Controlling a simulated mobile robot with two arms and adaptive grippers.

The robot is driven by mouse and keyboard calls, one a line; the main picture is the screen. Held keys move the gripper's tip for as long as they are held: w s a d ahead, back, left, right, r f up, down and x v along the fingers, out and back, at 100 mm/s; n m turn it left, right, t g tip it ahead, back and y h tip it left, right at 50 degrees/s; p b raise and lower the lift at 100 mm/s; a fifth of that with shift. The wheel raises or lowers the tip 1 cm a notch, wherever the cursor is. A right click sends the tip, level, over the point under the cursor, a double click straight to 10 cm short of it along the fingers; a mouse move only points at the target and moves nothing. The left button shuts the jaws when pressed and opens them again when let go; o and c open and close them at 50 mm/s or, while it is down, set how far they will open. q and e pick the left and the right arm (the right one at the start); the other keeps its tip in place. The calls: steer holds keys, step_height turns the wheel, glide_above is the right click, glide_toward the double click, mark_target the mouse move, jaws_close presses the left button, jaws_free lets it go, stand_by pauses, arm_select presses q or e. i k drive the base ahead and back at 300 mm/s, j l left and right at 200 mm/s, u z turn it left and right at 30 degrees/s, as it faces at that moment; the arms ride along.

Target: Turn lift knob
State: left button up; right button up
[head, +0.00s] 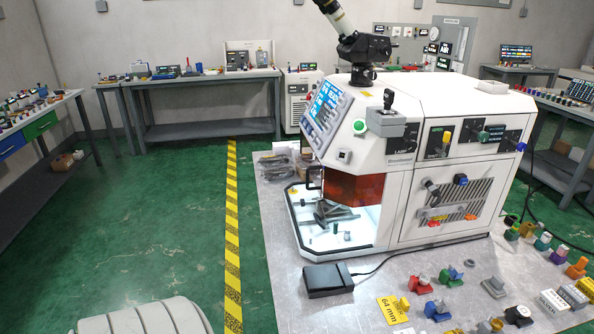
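A white machine (405,130) stands on a grey metal table. Its front panels carry several knobs: a black one (411,146) on the panel that seems to read LAMP, a yellow one (446,138), a green one (483,136) and a blue one (521,147). Lower down are a black handle-like knob (432,190) and a blue knob (460,179). The labels are too small to tell which is the lift knob. Neither of my grippers is in view.
A black pedal box (328,279) with a cable lies in front of the machine. Several coloured knob parts (420,284) and a yellow "64 mm" card (392,310) lie on the table (285,250). Green floor (150,220) is open at left, beside a yellow-black stripe (232,230).

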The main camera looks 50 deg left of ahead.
mark_target(303, 202)
steer(key=j+u, duration=0.2)
steer(key=u, duration=1.45)
steer(key=i+j+z, duration=0.5)
steer(key=j, duration=0.25)
steer(key=i+j+z, duration=0.15)
steer(key=z, duration=0.35)
steer(key=i+j+z, duration=0.1)
steer(key=j+z, duration=0.6)
steer(key=z, duration=0.25)
steer(key=j+z, duration=0.1)
steer(key=j, duration=0.4)
steer(key=j+z, duration=0.1)
steer(key=j, duration=0.35)
steer(key=k+j+z, duration=0.1)
steer(key=j, duration=0.4)
steer(key=k+j+z, duration=0.1)
steer(key=j, duration=0.35)
steer(key=k+j+z, duration=0.1)
steer(key=j, duration=0.35)
steer(key=k+j+z, duration=0.1)
steer(key=j, duration=0.35)
